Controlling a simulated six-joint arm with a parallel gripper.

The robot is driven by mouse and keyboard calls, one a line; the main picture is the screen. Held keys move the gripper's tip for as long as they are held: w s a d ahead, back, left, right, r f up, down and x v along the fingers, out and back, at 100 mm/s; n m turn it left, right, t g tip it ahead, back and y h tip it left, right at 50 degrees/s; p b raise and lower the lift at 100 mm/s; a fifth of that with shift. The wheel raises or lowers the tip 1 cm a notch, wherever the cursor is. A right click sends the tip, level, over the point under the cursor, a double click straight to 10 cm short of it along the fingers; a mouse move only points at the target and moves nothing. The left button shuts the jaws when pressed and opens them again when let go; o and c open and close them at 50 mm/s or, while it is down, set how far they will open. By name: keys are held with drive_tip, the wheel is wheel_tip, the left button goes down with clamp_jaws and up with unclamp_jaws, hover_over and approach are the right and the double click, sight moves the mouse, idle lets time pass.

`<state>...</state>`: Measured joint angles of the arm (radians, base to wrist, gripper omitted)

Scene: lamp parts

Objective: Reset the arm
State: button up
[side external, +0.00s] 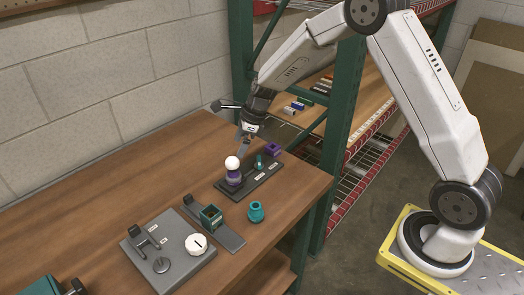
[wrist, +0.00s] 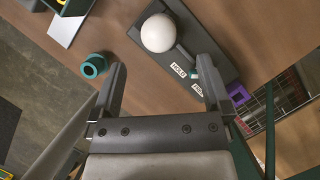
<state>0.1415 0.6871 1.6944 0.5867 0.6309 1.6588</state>
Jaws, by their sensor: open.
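My gripper (side external: 242,147) is above the dark fixture board (side external: 257,184), close to the white bulb. In the wrist view my gripper (wrist: 163,82) has its two fingers wide apart with nothing between them.
A loose teal part (side external: 256,212) stands on the wooden table near its right edge. A green box (side external: 211,217) sits on a grey plate. A grey board (side external: 168,254) holds a white disc (side external: 196,244). A green-posted shelf (side external: 340,130) stands behind the table.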

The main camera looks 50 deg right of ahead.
drive_tip(key=s+r+n+h, duration=0.1)
drive_tip(key=s+r+n, duration=0.1)
drive_tip(key=s+n, duration=1)
drive_tip(key=s+a+r+n+h, duration=0.1)
drive_tip(key=s+r+n+h, duration=0.1)
drive_tip(key=s+n, duration=0.9)
drive_tip(key=n, duration=0.2)
drive_tip(key=shift+s+a+n+h, duration=0.3)
drive_tip(key=shift+s+n, duration=0.1)
